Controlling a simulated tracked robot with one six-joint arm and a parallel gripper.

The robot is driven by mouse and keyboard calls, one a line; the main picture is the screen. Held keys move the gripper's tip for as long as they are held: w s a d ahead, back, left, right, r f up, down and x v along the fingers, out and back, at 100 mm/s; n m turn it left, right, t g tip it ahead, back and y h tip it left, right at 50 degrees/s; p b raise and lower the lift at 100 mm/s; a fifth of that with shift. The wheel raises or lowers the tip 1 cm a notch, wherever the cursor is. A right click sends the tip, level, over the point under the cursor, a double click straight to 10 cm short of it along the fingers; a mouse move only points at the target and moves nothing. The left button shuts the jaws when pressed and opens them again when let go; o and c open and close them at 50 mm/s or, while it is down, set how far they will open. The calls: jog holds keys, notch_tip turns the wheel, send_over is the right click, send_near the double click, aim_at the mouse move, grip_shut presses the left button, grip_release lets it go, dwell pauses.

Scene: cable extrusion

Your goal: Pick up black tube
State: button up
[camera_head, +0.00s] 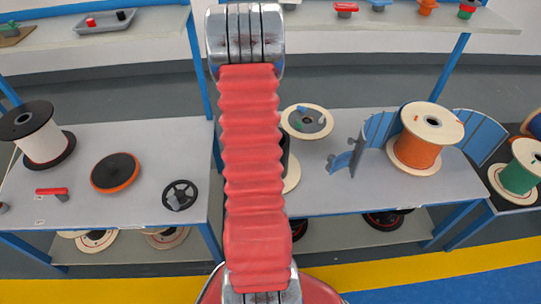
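My arm, in red bellows with silver joints, rises through the middle of the head view and covers part of the table and shelf behind it. My gripper is not in view. I cannot pick out a black tube for certain. Black things in view are a flat black-topped disc with an orange rim (115,171) and a black spoked wheel (180,195), both on the left table. A dark edge shows beside a pale round flange just right of my arm, mostly hidden by it.
The left table (95,215) also holds a white spool with black flanges (38,133) and a red-handled piece (52,191). The right table (325,195) holds an orange spool (425,135) and blue curved panels (378,130). A grey tray (105,21) is on the upper shelf.

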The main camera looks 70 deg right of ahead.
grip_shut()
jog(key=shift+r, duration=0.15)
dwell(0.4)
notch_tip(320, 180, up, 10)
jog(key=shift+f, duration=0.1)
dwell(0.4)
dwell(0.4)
